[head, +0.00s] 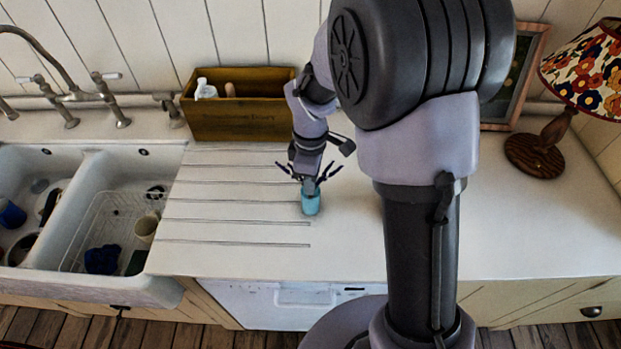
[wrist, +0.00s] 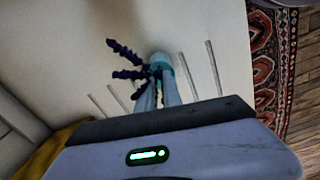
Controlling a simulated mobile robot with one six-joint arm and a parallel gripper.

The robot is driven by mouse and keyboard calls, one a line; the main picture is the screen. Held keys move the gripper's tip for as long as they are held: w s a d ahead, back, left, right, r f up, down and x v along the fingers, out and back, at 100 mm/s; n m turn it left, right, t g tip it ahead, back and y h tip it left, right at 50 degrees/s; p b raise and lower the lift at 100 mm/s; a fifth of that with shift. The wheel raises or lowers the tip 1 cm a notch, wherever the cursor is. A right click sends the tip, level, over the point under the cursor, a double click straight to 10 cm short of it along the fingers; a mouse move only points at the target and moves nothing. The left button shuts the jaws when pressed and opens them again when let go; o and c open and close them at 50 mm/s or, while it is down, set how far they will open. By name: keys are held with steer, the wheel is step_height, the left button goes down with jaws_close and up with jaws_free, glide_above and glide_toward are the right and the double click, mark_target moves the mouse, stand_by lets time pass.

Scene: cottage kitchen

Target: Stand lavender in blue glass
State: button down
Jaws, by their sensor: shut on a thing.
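The blue glass (head: 311,204) stands upright on the pale worktop, near the right ends of the drainer grooves. My gripper (head: 309,184) points down right above it, shut on the lavender. Dark purple lavender heads (head: 331,172) spread to both sides of the fingers. In the wrist view the lavender (wrist: 126,52) sticks out to the left of my fingers (wrist: 158,80), and the pale blue glass (wrist: 161,60) shows just beyond the fingertips. The stems are hidden by the fingers and the glass, so I cannot tell how far they reach into it.
A wooden box (head: 240,118) with bottles stands behind, against the wall. A double sink (head: 96,200) with dishes lies to the left. A lamp (head: 553,142) and a picture frame (head: 520,80) stand at the back right. The worktop right of the glass is largely clear.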

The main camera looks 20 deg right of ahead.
steer(key=shift+f, duration=0.15)
steer(key=c, duration=1.4)
jaws_free()
steer(key=shift+c, duration=0.2)
step_height(320, 180, up, 18)
steer(key=p, duration=0.5)
steer(key=shift+f+p, duration=0.25)
steer(key=shift+p, duration=0.15)
steer(key=s+a+f+m+t+y+b, duration=0.1)
steer(key=s+a+f+m+t+b, duration=0.1)
steer(key=s+m+b, duration=0.4)
steer(key=s+a+f+m+t+y+b, duration=0.1)
steer(key=s+a+f+m+t+b, duration=0.1)
steer(key=s+m+b, duration=0.4)
steer(key=s+f+m+t, duration=0.1)
steer(key=s+m, duration=0.3)
steer(key=s, duration=0.3)
steer(key=shift+m+t+b, duration=0.3)
steer(key=shift+t, duration=0.1)
